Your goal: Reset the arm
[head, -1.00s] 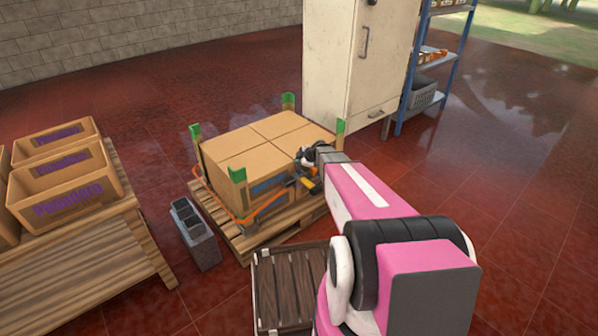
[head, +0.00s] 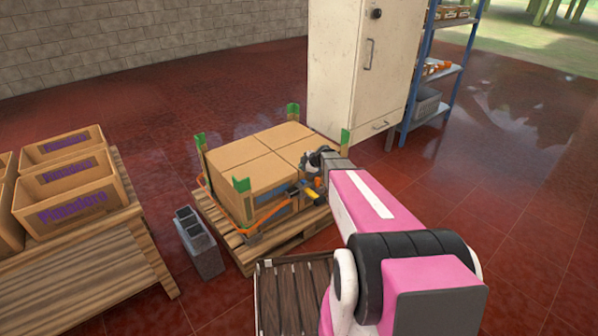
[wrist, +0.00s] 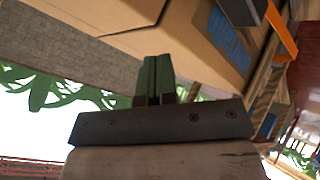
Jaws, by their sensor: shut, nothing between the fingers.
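My gripper (wrist: 158,70) shows in the wrist view as two green fingers side by side above a dark bar, shut with nothing between them. In the head view my pink and white arm reaches toward the right side of a strapped stack of cardboard boxes (head: 262,158). There my fingers are too small to make out. In the wrist view a box with blue print (wrist: 225,42) lies beyond the fingers, apart from them as far as I can tell. An orange strap (wrist: 282,35) and a dark buckle part (wrist: 240,10) show at the upper right.
The boxes stand on a wooden pallet (head: 248,262) with green corner guards. A grey block (head: 198,243) stands left of it, beside a wooden table (head: 85,275) with open cartons. A dark slatted crate (head: 292,295) is in front. A cream cabinet (head: 360,75) and blue shelf (head: 440,85) stand behind.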

